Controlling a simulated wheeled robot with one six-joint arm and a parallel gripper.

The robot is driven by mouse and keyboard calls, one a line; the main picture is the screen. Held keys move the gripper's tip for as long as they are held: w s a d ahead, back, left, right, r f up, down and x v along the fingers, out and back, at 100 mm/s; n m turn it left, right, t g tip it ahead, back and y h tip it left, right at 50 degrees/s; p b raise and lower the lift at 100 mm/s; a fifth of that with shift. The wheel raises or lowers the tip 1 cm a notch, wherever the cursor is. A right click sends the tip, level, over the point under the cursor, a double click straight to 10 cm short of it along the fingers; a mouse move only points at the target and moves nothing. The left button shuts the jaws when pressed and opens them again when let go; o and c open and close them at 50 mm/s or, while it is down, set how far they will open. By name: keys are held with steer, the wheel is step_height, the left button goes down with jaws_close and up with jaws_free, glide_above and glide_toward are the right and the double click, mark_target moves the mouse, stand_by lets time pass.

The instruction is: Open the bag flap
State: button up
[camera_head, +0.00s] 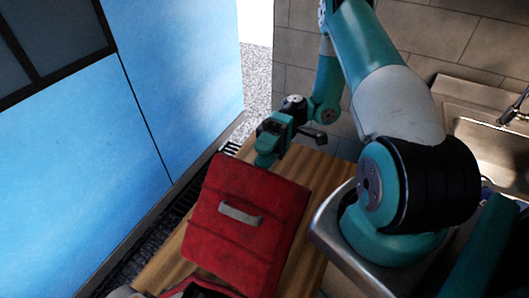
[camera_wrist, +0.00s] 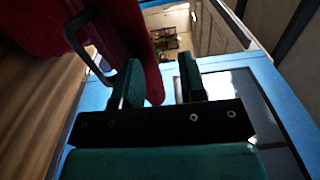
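The red bag (camera_head: 240,262) lies on a wooden-slat top, its broad red flap panel (camera_head: 262,184) uppermost with a grey handle (camera_head: 240,214). A red rim with a dark gap shows at the bottom edge of the head view; how far the flap stands open I cannot tell. My gripper (camera_head: 268,158) is at the far edge of the panel. In the wrist view my gripper (camera_wrist: 160,82) has its two fingers apart. A red edge (camera_wrist: 152,88) reaches between them, close to the left finger, with a gap to the right finger. The handle also shows there (camera_wrist: 80,45).
The wooden top (camera_head: 322,178) has bare room right of the bag. A tall blue cabinet (camera_head: 180,85) stands left, with a dark grating along its foot. A tiled wall (camera_head: 300,75) is behind, and a metal sink (camera_head: 490,150) is at right.

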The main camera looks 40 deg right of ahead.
step_height(320, 180, up, 8)
steer(key=p, duration=0.6)
steer(key=shift+f, duration=0.2)
steer(key=a+r+n+h+b, duration=0.1)
steer(key=a+r+h+b, duration=0.35)
steer(key=a+h, duration=0.4)
steer(key=s+a+r+n+t+h+b, duration=0.1)
steer(key=s+a+r+t+h+b, duration=0.2)
steer(key=s+t, duration=0.4)
steer(key=shift+s+a+r+h, duration=0.65)
steer(key=shift+s+a, duration=0.3)
steer(key=shift+s, duration=0.05)
steer(key=shift+a+n, duration=0.1)
steer(key=shift+n, duration=0.2)
